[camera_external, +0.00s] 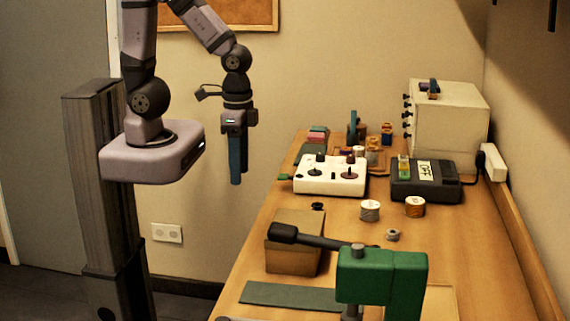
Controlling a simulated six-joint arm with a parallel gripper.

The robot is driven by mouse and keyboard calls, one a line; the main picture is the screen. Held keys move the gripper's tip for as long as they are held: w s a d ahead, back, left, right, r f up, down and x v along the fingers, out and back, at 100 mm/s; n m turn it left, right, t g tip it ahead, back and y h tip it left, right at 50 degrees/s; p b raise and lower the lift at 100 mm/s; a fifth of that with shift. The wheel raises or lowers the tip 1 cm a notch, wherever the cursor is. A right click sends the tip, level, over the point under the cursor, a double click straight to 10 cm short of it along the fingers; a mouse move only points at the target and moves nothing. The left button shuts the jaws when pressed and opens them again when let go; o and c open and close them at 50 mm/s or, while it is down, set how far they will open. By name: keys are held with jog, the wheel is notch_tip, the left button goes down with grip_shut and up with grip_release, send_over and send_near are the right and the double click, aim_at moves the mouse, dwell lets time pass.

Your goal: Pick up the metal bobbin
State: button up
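A small grey, metallic-looking bobbin (393,235) lies on the wooden table (466,262), right of the middle, behind the green tool. My gripper (238,180) hangs in the air left of the table's far part, with its blue fingers pointing down. It is far to the left of the bobbin and higher, touching nothing. The fingers overlap in this view, so I cannot tell whether they are open or shut. No object shows between them.
Two thread spools, one pale (370,211) and one copper-brown (415,207), stand behind the bobbin. A green lever tool (382,274) stands in front, beside a brown box (296,250). A white controller (331,176) and black device (426,183) sit farther back.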

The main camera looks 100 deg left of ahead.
jog(key=s+a+f+n+g+b, duration=0.2)
jog(key=a+f, duration=0.2)
jog(key=f, duration=0.1)
jog(key=w+a+f+n+b, duration=0.1)
jog(key=w+a+f, duration=0.1)
jog(key=a, duration=0.1)
jog(key=w+a+f+n+h+b, duration=0.1)
jog(key=w+a+f, duration=0.2)
jog(key=shift+w+n, duration=0.3)
jog(key=shift+w, duration=0.05)
jog(key=w+a, duration=0.1)
jog(key=w, duration=0.1)
jog(key=w+a+m+t, duration=0.1)
jog(key=w, duration=0.1)
jog(key=w+a+m, duration=0.1)
jog(key=w, duration=0.2)
jog(key=shift+a+r+t, duration=0.1)
jog(key=shift+a+t, duration=0.2)
jog(key=w+r+m, duration=0.1)
jog(key=w, duration=0.1)
jog(key=w+a+r+m+t, duration=0.1)
jog(key=w+m, duration=0.1)
jog(key=w+r+m, duration=0.1)
jog(key=w+m, duration=0.1)
jog(key=shift+w+a+r+t, duration=0.1)
jog(key=shift+a+r+t, duration=0.1)
jog(key=shift+a+t, duration=0.1)
jog(key=m, duration=0.4)
jog(key=shift+d, duration=0.1)
